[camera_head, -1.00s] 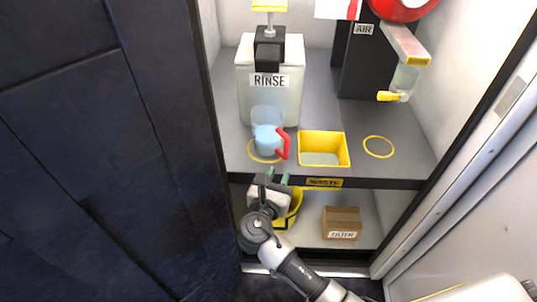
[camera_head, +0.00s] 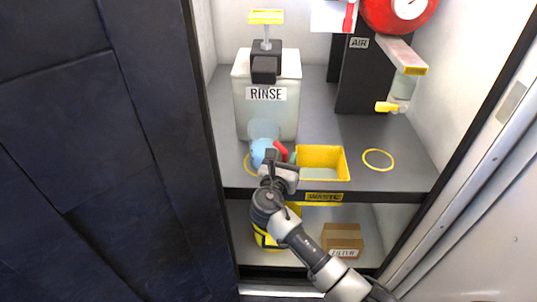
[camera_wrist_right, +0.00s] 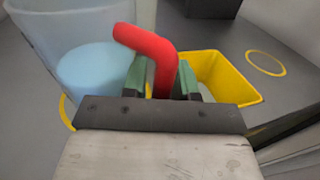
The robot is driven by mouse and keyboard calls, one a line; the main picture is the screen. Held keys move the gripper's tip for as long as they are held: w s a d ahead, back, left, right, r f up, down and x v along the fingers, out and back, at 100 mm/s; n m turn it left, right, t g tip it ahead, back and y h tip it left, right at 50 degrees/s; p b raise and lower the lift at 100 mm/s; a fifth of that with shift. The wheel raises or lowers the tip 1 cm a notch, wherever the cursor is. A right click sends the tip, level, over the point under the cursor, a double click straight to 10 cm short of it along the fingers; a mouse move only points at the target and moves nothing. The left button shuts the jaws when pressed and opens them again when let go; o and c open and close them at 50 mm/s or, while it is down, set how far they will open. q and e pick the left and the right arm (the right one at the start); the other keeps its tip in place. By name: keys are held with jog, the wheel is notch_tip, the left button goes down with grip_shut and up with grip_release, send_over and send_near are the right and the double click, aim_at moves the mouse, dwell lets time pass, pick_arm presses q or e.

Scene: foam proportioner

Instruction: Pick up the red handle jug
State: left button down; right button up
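The jug is clear with light blue contents (camera_head: 262,148) and a red handle (camera_head: 281,150). It stands on the shelf in front of the RINSE container, over a yellow ring. My right gripper (camera_head: 272,158) is at the handle in the head view and hides part of the jug. In the right wrist view the red handle (camera_wrist_right: 158,62) rises between the two green-tipped fingers (camera_wrist_right: 160,80), which are apart with a gap on each side of it. The blue contents (camera_wrist_right: 95,78) show left of the fingers. My left gripper is not in view.
A yellow waste bin (camera_head: 322,162) stands close to the right of the jug. An empty yellow ring (camera_head: 378,159) lies farther right. The RINSE container (camera_head: 267,110) stands behind. A cardboard box (camera_head: 342,238) is on the lower shelf.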

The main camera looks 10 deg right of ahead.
grip_shut()
jog(key=shift+r, duration=0.1)
dwell(0.3)
